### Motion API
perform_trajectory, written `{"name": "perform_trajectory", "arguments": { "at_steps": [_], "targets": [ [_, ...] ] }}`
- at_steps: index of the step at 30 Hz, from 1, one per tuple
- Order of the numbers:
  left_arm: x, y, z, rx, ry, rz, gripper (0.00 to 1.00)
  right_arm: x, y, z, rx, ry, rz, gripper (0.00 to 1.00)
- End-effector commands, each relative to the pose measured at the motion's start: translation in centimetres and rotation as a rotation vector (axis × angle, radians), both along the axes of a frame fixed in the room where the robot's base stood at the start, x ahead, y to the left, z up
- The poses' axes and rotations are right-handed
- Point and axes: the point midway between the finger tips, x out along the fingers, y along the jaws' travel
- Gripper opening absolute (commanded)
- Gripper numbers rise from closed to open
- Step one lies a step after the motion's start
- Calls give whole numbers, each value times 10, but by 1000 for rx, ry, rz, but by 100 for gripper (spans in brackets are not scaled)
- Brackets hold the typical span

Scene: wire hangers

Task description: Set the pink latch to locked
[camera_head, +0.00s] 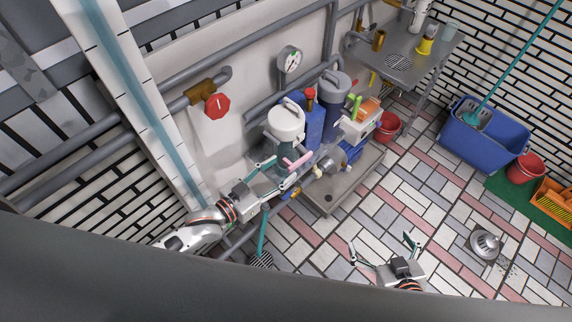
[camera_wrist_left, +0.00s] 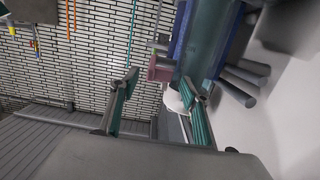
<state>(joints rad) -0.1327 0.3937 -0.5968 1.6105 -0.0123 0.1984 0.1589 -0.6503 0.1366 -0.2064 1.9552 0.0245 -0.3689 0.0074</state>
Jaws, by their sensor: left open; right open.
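The pink latch (camera_head: 298,161) is a short pink bar beside the white-topped canister (camera_head: 286,122) in the head view. Its far end and mount are partly hidden, and I cannot tell its setting. My left gripper (camera_head: 281,171) is open, with its fingertips close to the latch's left side; I cannot tell whether they touch it. In the left wrist view the open left fingers (camera_wrist_left: 160,84) point toward a dull pink block (camera_wrist_left: 160,69), which I cannot surely identify as the latch. My right gripper (camera_head: 382,241) is open and empty over the tiled floor.
A grey metal platform (camera_head: 328,198) lies under the canisters. A red valve wheel (camera_head: 217,105) and gauge (camera_head: 289,59) are on the wall pipes. A blue tub (camera_head: 485,137), red bucket (camera_head: 525,168) and orange crate (camera_head: 553,203) stand right. The middle floor is mostly clear.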

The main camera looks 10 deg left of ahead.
Motion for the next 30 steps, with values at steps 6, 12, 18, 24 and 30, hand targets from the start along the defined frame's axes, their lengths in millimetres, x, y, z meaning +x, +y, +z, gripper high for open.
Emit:
{"name": "perform_trajectory", "arguments": {
  "at_steps": [6, 12, 18, 24, 30],
  "targets": [
    [-38, 27, 4, 1, 3, 0, 47, 0, 0, 0, 0, 0, 0, 100],
    [-60, 43, 9, 0, 1, 0, 47, 0, 0, 0, 0, 0, 0, 100],
    [-67, 49, 11, -1, -1, 0, 47, 0, 0, 0, 0, 0, 0, 100],
    [-67, 49, 11, -1, -1, 0, 47, 0, 0, 0, 0, 0, 0, 100],
    [-58, 52, 12, 45, -57, -3, 0, 4, 1, -2, 1, -12, 2, 100]
  ]
}}
